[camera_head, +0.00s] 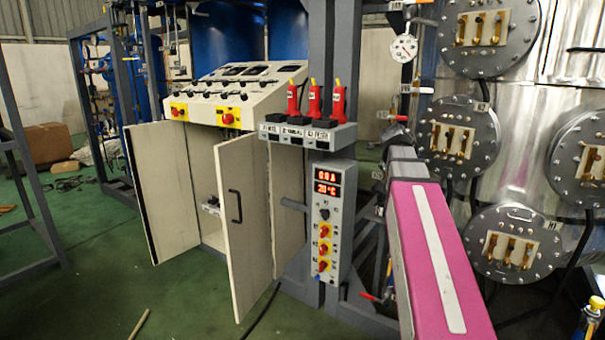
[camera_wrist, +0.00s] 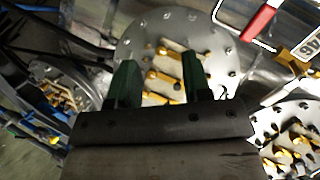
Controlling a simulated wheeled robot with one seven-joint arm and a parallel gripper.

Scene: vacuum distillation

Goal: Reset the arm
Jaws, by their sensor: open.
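In the wrist view my gripper (camera_wrist: 160,85) shows with its two dark green fingers spread apart. It is open, and nothing shows between the fingers. Beyond them is a round bolted flange (camera_wrist: 215,40) with brass terminals on a pale plate. I cannot tell how far the fingers are from it. In the head view my pink arm link (camera_head: 440,260) reaches in at the right, in front of the metal tank. The gripper itself cannot be made out in the head view.
A control cabinet (camera_head: 240,200) stands with its doors open. A control box (camera_head: 328,222) with red displays and several red-handled items (camera_head: 314,102) above it are on a grey post. More flanges (camera_head: 458,135) cover the tank at right. Green floor (camera_head: 90,260) is mostly clear at left.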

